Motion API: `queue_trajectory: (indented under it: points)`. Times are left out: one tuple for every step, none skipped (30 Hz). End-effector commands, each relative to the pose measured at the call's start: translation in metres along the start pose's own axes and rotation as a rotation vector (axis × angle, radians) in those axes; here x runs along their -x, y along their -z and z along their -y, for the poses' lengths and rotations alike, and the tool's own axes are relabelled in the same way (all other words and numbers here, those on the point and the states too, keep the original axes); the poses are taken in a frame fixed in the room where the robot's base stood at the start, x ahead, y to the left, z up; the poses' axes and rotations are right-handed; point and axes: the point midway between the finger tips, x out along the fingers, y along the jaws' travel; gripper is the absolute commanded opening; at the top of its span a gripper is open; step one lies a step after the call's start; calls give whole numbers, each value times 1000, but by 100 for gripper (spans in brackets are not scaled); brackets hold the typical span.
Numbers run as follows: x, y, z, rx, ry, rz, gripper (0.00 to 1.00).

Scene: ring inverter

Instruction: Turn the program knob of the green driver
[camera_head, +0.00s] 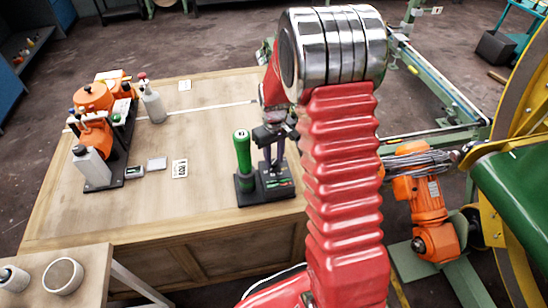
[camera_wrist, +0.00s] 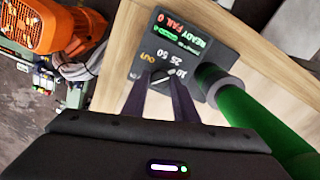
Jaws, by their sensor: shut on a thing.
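The green driver (camera_head: 243,156) stands upright on a dark base near the table's right side. Its thick green handle also shows at the right of the wrist view (camera_wrist: 245,112). The black panel on its base (camera_wrist: 205,42) has lit text and a dial with printed numbers. The program knob (camera_wrist: 161,82) is on this dial, small and mostly covered by my fingers. My gripper (camera_wrist: 158,78) points down at the panel, its two dark fingers shut on the knob from both sides. In the head view my gripper (camera_head: 273,160) is just right of the green handle.
The wooden table (camera_head: 215,105) has clear room behind and left of the driver. A printed card (camera_head: 180,169) lies left of it. An orange machine with bottles (camera_head: 98,118) stands at the table's left. Another orange machine (camera_head: 420,200) is beyond the right edge.

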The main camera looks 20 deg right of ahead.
Motion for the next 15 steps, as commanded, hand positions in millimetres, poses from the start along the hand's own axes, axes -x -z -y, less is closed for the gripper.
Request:
queue_trajectory:
  points:
    - [0, 0, 0, -36, 0, 0, 4]
    - [0, 0, 0, -59, 0, 0, 4]
    - [0, 0, 0, -90, 0, 0, 4]
    - [0, 0, 0, -112, 0, 0, 4]
    - [0, 0, 0, -134, 0, 0, 4]
    - [0, 0, 0, -160, 0, 0, 4]
    - [0, 0, 0, -178, 0, 0, 4]
    - [0, 0, 0, -196, 0, 0, 4]
    - [0, 0, 0, -217, 0, 0, 4]
    - [0, 0, 0, -232, 0, 0, 4]
    - [0, 0, 0, -244, 0, 0, 4]
    - [0, 0, 0, -260, 0, 1, 4]
    - [0, 0, 0, -270, 0, 1, 4]
    - [0, 0, 0, -279, 0, 1, 4]
    - [0, 0, 0, -288, 0, 1, 4]
